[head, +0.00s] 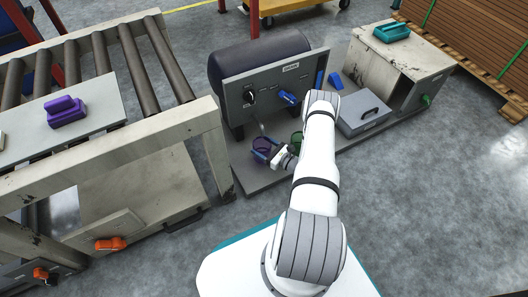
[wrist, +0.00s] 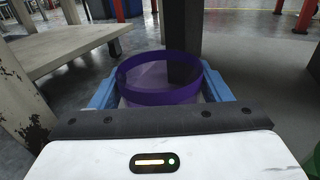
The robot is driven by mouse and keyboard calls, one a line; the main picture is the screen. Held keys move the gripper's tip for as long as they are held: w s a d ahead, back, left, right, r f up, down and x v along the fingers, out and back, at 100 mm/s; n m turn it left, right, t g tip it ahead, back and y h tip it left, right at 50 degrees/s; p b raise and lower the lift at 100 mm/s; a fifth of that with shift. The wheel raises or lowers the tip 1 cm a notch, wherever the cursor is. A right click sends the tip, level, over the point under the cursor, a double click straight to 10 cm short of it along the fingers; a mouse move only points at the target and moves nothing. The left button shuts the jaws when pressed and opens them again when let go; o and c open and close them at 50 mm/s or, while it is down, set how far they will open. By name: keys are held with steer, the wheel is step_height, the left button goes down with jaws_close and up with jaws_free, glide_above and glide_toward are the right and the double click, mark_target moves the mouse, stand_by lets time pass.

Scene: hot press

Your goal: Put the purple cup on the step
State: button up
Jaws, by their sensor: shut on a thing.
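The purple cup (head: 262,155) is between the blue fingers of my gripper (head: 266,149), in front of the machine panel in the head view. In the wrist view the round purple cup (wrist: 160,97) sits between the two blue fingers (wrist: 160,90), with its open rim up. My gripper is shut on it. A low grey platform (head: 262,180) extends under and in front of the machine. I cannot tell for certain which surface is the step, nor whether the cup touches the platform.
A green cup (head: 296,138) stands just right of my gripper, partly behind my arm. The panel (head: 262,92) with a blue handle is behind. A grey lidded box (head: 363,114) lies right of my arm. A roller conveyor frame (head: 150,150) stands close on the left.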

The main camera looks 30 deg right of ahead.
step_height(320, 180, down, 3)
steer(key=shift+r+b, duration=0.15)
steer(key=shift+b, duration=0.45)
steer(key=shift+r, duration=0.15)
steer(key=o, duration=1.1)
steer(key=shift+s+d+p, duration=0.15)
steer(key=shift+s+p, duration=0.1)
steer(key=shift+p, duration=0.05)
steer(key=p+v, duration=0.3)
steer(key=v, duration=0.8)
steer(key=shift+s+d, duration=0.1)
steer(key=shift+s, duration=0.15)
